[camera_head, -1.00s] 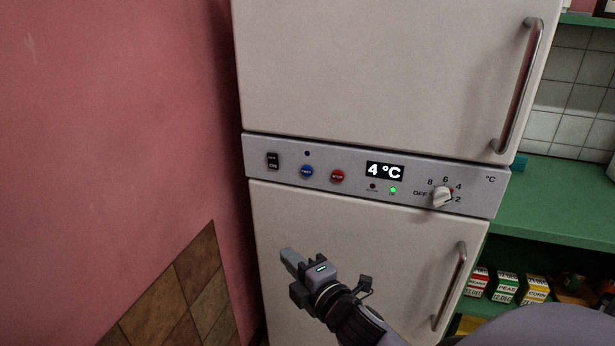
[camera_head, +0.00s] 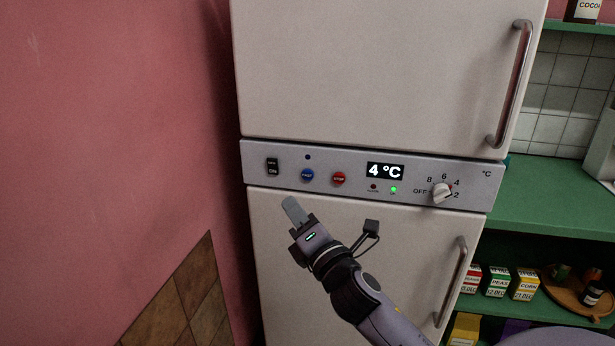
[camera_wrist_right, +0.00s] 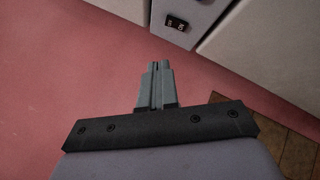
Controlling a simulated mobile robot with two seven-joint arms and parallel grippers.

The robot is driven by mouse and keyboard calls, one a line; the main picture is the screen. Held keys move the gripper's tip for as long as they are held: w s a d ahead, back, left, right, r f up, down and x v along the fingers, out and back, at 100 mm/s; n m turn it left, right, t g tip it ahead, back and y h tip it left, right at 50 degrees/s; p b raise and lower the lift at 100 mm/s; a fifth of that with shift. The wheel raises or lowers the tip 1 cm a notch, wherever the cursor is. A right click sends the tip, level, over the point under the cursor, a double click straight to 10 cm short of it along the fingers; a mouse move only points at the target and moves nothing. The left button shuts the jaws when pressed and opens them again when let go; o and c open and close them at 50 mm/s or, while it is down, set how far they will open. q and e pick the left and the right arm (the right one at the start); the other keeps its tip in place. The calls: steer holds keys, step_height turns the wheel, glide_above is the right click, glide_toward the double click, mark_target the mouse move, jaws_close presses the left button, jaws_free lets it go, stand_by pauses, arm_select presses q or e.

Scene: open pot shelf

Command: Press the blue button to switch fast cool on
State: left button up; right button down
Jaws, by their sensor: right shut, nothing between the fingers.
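The blue button (camera_head: 307,175), with a small white label, sits on the grey control panel (camera_head: 225,151) of the fridge, between the black switch and the red button. A small dark blue lamp (camera_head: 307,157) above it looks unlit. My right gripper (camera_head: 291,204) is shut and empty, just below the panel and a little down and left of the blue button, apart from it. In the right wrist view the shut fingers (camera_wrist_right: 158,72) point toward the wall and the panel's end; the blue button is outside that view. My left gripper is not in view.
The panel also has a black switch (camera_head: 272,167), a red STOP button (camera_head: 339,178), a 4 °C display (camera_head: 385,171), a lit green lamp (camera_head: 393,190) and a dial (camera_head: 441,193). A pink wall (camera_head: 110,130) stands close on the left. Green shelves (camera_head: 560,200) are at right.

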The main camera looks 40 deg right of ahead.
mark_target(307, 175)
steer(key=shift+w+d+b, duration=0.2)
steer(key=shift+w+d, duration=1.25)
steer(key=shift+d, duration=0.25)
steer(key=shift+w+d+b, duration=0.2)
steer(key=shift+w+d, duration=1.2)
steer(key=shift+d, duration=0.25)
steer(key=shift+w+d, duration=0.1)
steer(key=shift+w+d, duration=0.2)
steer(key=shift+w+d, duration=0.25)
steer(key=shift+d, duration=0.05)
stand_by(0.5)
steer(key=shift+s+a, duration=0.55)
steer(key=shift+a, duration=0.05)
